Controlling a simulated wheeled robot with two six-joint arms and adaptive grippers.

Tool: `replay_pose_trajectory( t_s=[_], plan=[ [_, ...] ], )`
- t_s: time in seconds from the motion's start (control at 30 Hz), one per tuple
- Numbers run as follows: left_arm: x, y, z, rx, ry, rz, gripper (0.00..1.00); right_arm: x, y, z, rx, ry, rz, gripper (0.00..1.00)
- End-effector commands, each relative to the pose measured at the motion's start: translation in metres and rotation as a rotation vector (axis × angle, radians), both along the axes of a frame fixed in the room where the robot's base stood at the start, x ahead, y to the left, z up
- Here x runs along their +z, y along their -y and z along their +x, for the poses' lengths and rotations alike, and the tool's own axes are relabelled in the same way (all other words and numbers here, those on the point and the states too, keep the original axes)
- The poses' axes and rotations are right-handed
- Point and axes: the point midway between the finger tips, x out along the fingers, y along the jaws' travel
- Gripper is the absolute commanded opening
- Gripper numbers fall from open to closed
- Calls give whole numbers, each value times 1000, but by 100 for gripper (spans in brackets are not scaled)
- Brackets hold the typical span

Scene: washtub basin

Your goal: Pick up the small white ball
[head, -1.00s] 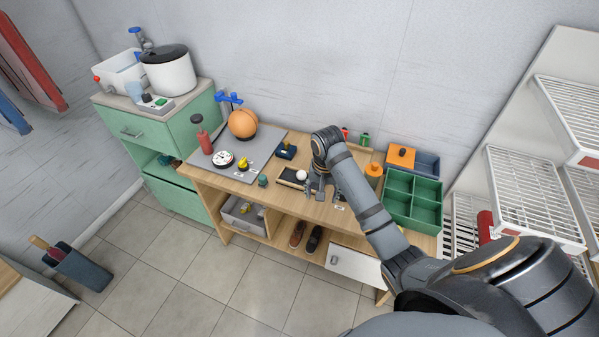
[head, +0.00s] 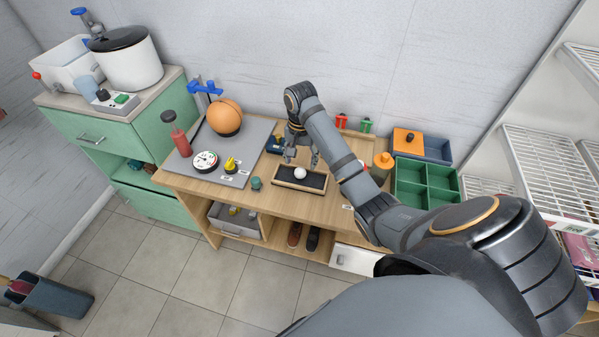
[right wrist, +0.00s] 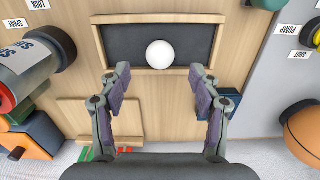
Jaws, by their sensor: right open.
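The small white ball (head: 300,173) rests in a shallow dark tray with a wooden rim (head: 318,190) on the wooden table. The ball also shows in the right wrist view (right wrist: 160,54), against the dark tray floor near its rim. My right gripper (head: 302,158) is open and empty, above and just behind the ball in the head view. In the right wrist view its two fingers (right wrist: 160,78) are spread wide to either side, with the ball centred just beyond the tips. They do not appear to touch it. My left gripper is not in view.
A grey board (head: 235,165) with a gauge and a yellow knob lies left of the tray. A green divided box (head: 425,185) and an orange jar (head: 382,166) stand to the right. Bare table surrounds the tray front.

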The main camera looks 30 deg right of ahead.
Motion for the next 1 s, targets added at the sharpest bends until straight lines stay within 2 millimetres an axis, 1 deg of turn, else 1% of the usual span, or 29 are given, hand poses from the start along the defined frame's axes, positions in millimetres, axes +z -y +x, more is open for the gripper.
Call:
replay_pose_trajectory(
  t_s=[0.03, 0.07, 0.1, 0.17, 0.27, 0.33, 0.4, 0.47, 0.67, 0.9, 1.0],
  plan=[
    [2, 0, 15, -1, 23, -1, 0, 1, 0, 0, 0, 1, 0, 63],
    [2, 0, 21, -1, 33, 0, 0, 1, 0, 0, 0, 1, 0, 63],
    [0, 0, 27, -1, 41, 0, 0, -2, 0, 0, 0, 1, -1, 63],
    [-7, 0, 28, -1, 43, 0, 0, -10, 0, 0, 0, 0, 0, 63],
    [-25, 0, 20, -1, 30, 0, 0, -26, -1, 1, 0, 0, 0, 63],
    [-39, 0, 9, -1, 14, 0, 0, -39, -1, 2, 0, 1, 0, 63],
    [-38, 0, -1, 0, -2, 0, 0, -46, -1, 2, 0, -1, -1, 63],
    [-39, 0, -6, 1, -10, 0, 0, -50, -1, 2, 0, 0, -1, 63],
    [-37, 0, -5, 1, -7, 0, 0, -49, -1, 2, 0, 1, -1, 63],
    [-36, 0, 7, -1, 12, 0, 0, -49, -1, 2, 1, 1, -1, 31],
    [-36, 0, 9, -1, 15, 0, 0, -49, -1, 2, 1, 1, -1, 17]
  ],
)
